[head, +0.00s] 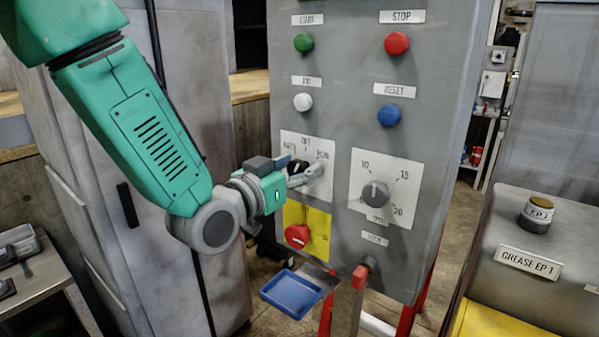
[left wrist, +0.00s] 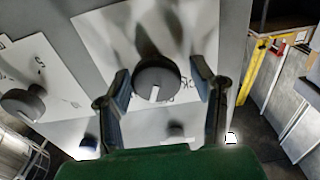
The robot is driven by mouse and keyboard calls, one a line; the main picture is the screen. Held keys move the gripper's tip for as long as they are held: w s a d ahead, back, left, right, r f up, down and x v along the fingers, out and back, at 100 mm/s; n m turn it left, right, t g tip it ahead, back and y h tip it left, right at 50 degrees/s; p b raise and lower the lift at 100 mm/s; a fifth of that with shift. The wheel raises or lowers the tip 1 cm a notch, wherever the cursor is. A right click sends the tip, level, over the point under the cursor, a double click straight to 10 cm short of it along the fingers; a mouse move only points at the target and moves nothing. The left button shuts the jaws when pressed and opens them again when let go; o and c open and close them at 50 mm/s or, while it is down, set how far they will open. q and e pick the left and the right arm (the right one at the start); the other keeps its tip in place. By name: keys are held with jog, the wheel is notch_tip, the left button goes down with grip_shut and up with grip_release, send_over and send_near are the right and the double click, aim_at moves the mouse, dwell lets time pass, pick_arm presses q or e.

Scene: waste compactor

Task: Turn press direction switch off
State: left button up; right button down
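The press direction switch appears to be the black rotary knob (head: 298,165) on a white plate (head: 318,150) at the left of the grey control panel. My left gripper (head: 308,173) is in front of it and partly hides it. In the left wrist view the round black knob (left wrist: 157,80) sits between the two fingers of the left gripper (left wrist: 160,72). The fingers are apart, with a visible gap on each side of the knob. A white mark on the knob points toward the bottom of that view. The plate's lettering is partly covered and hard to read. My right gripper is not in view.
A numbered dial (head: 375,193) is right of the switch, and a red rotary switch on yellow (head: 297,236) is below it. START (head: 303,42), STOP (head: 397,43), white (head: 302,102) and RESET (head: 389,115) buttons are above. A blue tray (head: 291,293) is below the panel.

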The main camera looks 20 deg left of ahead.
aim_at(294, 171)
pick_arm(q)
jog(key=shift+s+a+f, duration=0.1)
jog(key=shift+s+f, duration=0.15)
jog(key=shift+f, duration=0.05)
jog(key=shift+s+a, duration=0.1)
jog(key=shift+s, duration=0.15)
jog(key=v, duration=0.5)
jog(key=shift+s+r, duration=0.1)
jog(key=shift+s, duration=0.2)
jog(key=shift+s+a, duration=0.3)
jog(key=shift+s, duration=0.2)
